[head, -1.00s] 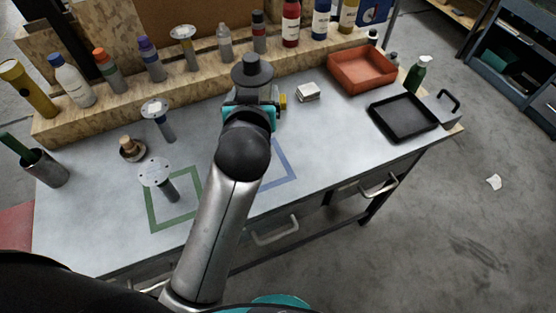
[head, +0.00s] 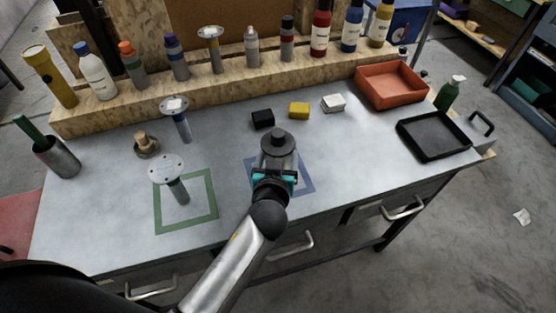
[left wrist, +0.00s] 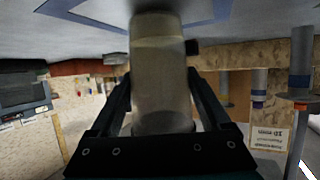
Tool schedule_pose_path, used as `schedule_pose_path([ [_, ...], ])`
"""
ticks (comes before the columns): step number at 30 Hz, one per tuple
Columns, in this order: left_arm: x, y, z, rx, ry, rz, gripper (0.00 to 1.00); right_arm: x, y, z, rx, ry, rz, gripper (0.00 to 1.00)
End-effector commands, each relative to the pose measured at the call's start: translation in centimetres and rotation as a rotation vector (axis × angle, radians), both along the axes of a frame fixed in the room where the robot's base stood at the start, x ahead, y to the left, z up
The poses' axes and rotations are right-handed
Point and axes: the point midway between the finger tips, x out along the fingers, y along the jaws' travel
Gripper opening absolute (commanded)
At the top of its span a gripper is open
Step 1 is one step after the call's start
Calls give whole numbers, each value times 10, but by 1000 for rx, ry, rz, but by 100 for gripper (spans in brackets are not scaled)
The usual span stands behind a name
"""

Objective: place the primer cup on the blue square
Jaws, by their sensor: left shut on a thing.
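The primer cup (head: 278,141) shows in the head view as a grey cylinder with a dark, knobbed lid. My left gripper (head: 274,172) is shut on it and holds it roughly upright over the blue square (head: 306,182). In the left wrist view, which is upside down, the cup (left wrist: 160,65) is a cloudy cylinder between the fingers of my left gripper (left wrist: 162,95). Its base is close to the table, with blue lines (left wrist: 85,15) of the square on both sides. I cannot tell whether it touches. The gripper and arm hide part of the square. My right gripper is not in view.
Black (head: 262,119), yellow (head: 299,110) and white (head: 333,103) blocks lie behind the blue square. A disc-topped stand (head: 178,188) is in the green square (head: 213,200) at left. An orange bin (head: 390,86) and black tray (head: 432,136) are at right. Bottles line the back shelf.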

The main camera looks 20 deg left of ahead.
Motion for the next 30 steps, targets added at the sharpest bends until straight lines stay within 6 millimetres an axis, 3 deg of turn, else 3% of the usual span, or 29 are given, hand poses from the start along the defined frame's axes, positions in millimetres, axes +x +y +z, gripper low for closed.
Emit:
schedule_pose_path([
  [13,0,0,-9,0,-2,-1,27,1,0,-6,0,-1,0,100],
  [14,0,0,-10,0,-2,-1,82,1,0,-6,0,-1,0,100],
  [15,0,0,-9,0,-1,-1,86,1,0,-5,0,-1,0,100],
  [19,0,0,-8,0,-2,-1,100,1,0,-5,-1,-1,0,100],
  [30,0,0,-3,1,-1,-1,100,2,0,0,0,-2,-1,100],
])
